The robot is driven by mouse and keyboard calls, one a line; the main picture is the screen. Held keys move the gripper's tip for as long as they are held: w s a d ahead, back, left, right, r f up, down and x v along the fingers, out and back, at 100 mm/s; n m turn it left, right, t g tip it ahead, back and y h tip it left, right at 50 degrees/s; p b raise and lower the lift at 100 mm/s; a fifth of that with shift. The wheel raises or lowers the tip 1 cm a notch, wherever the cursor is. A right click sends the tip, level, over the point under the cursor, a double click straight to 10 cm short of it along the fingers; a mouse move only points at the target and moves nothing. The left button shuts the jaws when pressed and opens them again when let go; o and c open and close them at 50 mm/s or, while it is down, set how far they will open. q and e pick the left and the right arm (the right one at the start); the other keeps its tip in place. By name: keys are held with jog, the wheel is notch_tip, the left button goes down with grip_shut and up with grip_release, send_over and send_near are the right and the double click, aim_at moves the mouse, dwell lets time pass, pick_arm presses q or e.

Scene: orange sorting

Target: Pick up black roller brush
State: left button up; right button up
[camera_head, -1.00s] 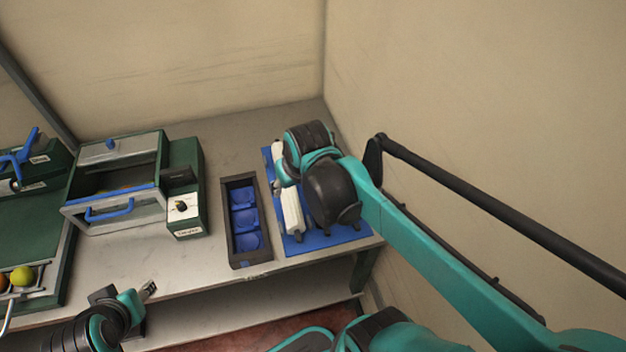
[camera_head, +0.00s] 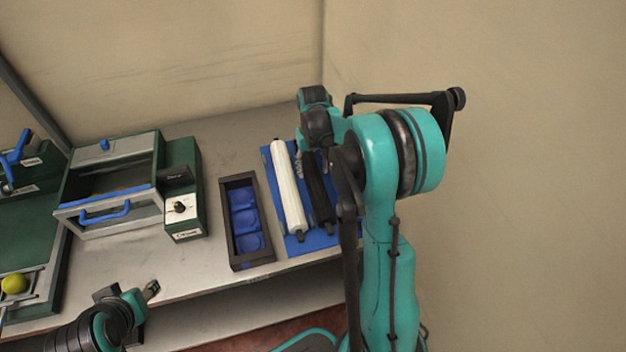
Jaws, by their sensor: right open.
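The black roller brush (camera_head: 320,200) lies on a blue mat (camera_head: 296,246), just right of a white roller (camera_head: 288,190) and roughly parallel to it. My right arm hides part of its right side. My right gripper (camera_head: 299,164) is open at the far part of the mat, over or beside the black roller's far end. The arm hides much of this gripper, and I cannot tell whether it touches the roller. My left gripper (camera_head: 150,290) is low at the left, in front of the table edge, away from both rollers. Its jaw opening is unclear.
A dark tray (camera_head: 229,225) with blue compartments stands left of the mat. Further left are a green machine with an open drawer (camera_head: 120,211) and a yellow fruit (camera_head: 14,284) on a rack. Walls (camera_head: 520,150) close off the back and right. Bare tabletop (camera_head: 215,150) lies behind the tray.

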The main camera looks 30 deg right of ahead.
aim_at(313, 173)
jog(key=f, duration=0.1)
jog(key=f+b, duration=0.1)
jog(key=f, duration=0.1)
jog(key=f+b, duration=0.1)
jog(key=f, duration=0.1)
jog(key=shift+w+d, duration=0.15)
jog(key=shift+w, duration=0.2)
jog(key=shift+r, duration=0.1)
jog(key=shift+c, duration=0.5)
jog(key=c, duration=0.7)
jog(key=shift+r, duration=0.15)
